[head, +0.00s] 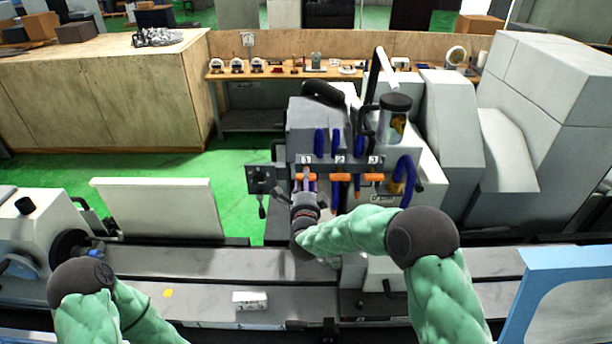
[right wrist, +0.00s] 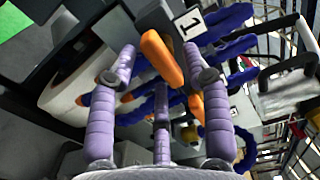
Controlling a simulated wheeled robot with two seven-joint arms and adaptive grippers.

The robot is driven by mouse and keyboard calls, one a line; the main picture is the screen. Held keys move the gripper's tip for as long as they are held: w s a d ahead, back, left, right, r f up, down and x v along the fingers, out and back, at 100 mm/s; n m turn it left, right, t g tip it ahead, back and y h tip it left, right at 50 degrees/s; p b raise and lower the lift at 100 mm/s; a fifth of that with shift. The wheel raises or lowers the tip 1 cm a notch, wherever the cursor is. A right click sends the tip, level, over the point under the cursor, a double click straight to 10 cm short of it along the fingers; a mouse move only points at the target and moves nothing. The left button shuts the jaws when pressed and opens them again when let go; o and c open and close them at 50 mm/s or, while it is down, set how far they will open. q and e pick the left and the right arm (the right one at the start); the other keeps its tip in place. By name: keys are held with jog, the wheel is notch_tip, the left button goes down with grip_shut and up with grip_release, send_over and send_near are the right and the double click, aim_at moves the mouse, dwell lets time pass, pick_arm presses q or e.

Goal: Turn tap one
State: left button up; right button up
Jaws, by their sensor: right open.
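Tap one is the orange handle (head: 306,177) under the label 1 (head: 306,159), leftmost in a row of three on the grinder. In the right wrist view the tap one handle (right wrist: 161,58) lies slanted beside its label 1 (right wrist: 188,22). My right gripper (head: 309,187) is right at tap one in the head view. In the right wrist view its purple fingers (right wrist: 160,54) are spread apart, with the handle showing between their tips; I cannot tell whether they touch it. My left gripper is out of view.
Tap two (head: 341,177) and tap three (head: 374,177) sit close to the right of tap one. Blue hoses (head: 319,142) rise behind the tap bar. A control box with levers (head: 261,180) stands just left. A white block (head: 250,301) lies on the machine bed below.

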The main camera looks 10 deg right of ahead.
jog(key=shift+w+d, duration=0.25)
jog(key=shift+w, duration=1)
jog(key=shift+s, duration=0.1)
grip_shut()
jog(key=shift+f, duration=0.1)
